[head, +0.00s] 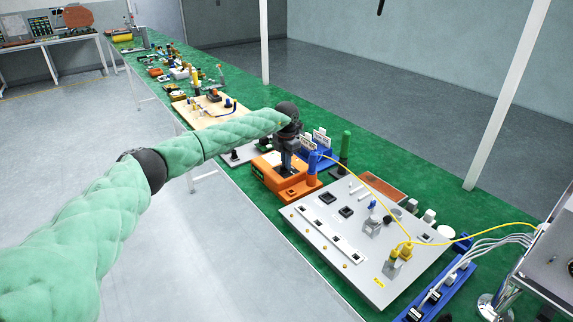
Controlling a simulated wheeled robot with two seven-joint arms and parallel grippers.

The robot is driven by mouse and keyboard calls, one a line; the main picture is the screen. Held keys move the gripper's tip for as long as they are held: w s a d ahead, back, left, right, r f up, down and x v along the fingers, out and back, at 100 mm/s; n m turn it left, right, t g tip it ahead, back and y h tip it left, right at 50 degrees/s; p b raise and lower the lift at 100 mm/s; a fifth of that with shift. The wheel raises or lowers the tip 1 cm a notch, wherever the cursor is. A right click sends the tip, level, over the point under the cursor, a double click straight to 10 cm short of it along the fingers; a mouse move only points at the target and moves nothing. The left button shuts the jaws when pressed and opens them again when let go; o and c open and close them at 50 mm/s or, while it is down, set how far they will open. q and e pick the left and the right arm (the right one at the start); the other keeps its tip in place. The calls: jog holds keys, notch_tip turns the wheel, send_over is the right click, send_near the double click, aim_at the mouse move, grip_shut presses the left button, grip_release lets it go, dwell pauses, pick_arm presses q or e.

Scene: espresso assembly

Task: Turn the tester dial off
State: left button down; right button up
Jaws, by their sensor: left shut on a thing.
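My left gripper (287,168) points down over the orange tester box (262,177) on the green table. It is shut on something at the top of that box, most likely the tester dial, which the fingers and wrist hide. I cannot tell which way the dial is turned. My left arm reaches in from the left, in a padded green sleeve. My right gripper is not in view.
A light grey board (325,262) with sockets, plugs and a yellow cable (478,223) lies in front right of the tester. A blue holder (322,157) and a green cylinder (345,146) stand close behind it. A blue power strip (447,290) lies at the near right.

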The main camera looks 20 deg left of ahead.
pick_arm(q)
jog(key=n+b, duration=0.1)
jog(key=n, duration=0.2)
jog(key=shift+a+f, duration=0.15)
jog(key=shift+w+n+b, duration=0.1)
jog(key=shift+n+b, duration=0.35)
jog(key=shift+n, duration=0.45)
jog(key=n, duration=0.3)
jog(key=shift+a+b, duration=0.25)
jog(key=shift+b, duration=0.1)
jog(key=shift+a+n, duration=0.15)
jog(key=shift+n, duration=1.55)
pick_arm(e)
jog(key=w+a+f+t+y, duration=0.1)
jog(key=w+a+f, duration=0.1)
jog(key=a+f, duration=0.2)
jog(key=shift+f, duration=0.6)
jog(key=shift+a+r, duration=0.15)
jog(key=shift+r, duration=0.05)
pick_arm(q)
jog(key=c, duration=1.5)
grip_release()
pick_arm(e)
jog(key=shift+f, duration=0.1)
pick_arm(q)
jog(key=shift+r, duration=0.2)
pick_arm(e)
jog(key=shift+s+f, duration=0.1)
